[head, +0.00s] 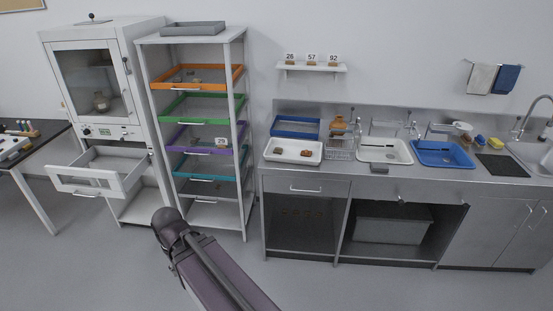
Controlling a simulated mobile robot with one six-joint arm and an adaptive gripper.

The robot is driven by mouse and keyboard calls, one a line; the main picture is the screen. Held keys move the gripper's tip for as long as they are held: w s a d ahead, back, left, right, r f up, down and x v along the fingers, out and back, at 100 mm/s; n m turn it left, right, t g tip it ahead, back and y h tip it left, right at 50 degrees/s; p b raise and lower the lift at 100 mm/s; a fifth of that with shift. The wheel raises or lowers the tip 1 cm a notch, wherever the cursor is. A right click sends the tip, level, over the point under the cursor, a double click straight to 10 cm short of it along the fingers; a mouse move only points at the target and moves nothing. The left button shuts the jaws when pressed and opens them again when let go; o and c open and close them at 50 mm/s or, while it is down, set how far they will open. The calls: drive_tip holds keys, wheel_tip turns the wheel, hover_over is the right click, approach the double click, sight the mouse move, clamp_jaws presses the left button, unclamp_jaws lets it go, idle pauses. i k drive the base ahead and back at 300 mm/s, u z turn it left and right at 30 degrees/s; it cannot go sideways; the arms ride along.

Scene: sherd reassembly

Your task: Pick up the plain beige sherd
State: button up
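Small sherds lie in several places, too small to tell which is the plain beige one. Two small brownish pieces (305,153) lie in the white tray (293,160) on the steel counter. Some pieces (192,79) lie in the orange tray (237,84) of the shelf rack, and others (196,140) in the purple tray (239,150). My arm reaches up from the bottom of the picture, and its dark joint shows in front of the rack. My gripper is not in view.
A white cabinet drawer (100,180) stands open at left. A blue tray (297,126), a white basin (385,160) and a blue basin (443,162) are on the counter. A wall shelf (311,67) bears labels 26, 57, 92. Floor (370,290) before the counter is clear.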

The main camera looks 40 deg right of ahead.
sight(278, 150)
drive_tip(key=u, duration=0.8)
drive_tip(key=k, duration=0.2)
drive_tip(key=z, duration=2.3)
drive_tip(key=i, duration=1.5)
drive_tip(key=z, duration=0.1)
